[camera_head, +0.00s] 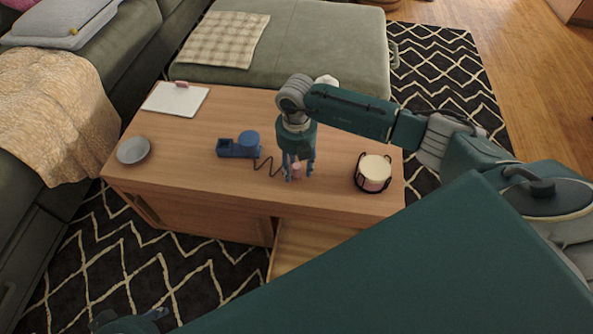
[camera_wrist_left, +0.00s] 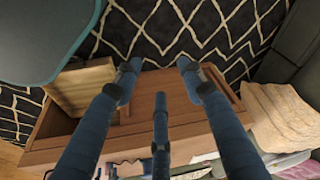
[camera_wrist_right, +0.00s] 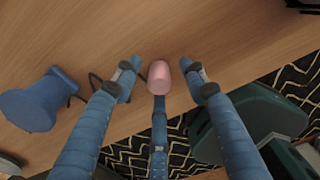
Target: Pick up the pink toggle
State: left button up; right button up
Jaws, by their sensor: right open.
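The pink toggle (camera_head: 297,169) is a small rounded pink piece near the front edge of the wooden table. It shows in the middle of the right wrist view (camera_wrist_right: 159,77). My right gripper (camera_head: 299,176) points down over it, with its open fingers around the toggle. In the right wrist view, gaps show between the toggle and the two upper fingertips. The third finger ends close below it; contact there cannot be told. My left gripper (camera_wrist_left: 159,72) is open and empty, low beside the table's front; only a bit shows at the head view's bottom left.
On the wooden table (camera_head: 200,190) are a blue device (camera_head: 237,147) with a dark coiled cord, a grey bowl (camera_head: 133,150), a white clipboard (camera_head: 175,98) and a candle in a black holder (camera_head: 374,172). An open drawer (camera_head: 300,243) juts from the table's front.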

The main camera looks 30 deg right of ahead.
jog(key=shift+c, duration=0.5)
jog(key=c, duration=0.9)
jog(key=shift+r, duration=0.15)
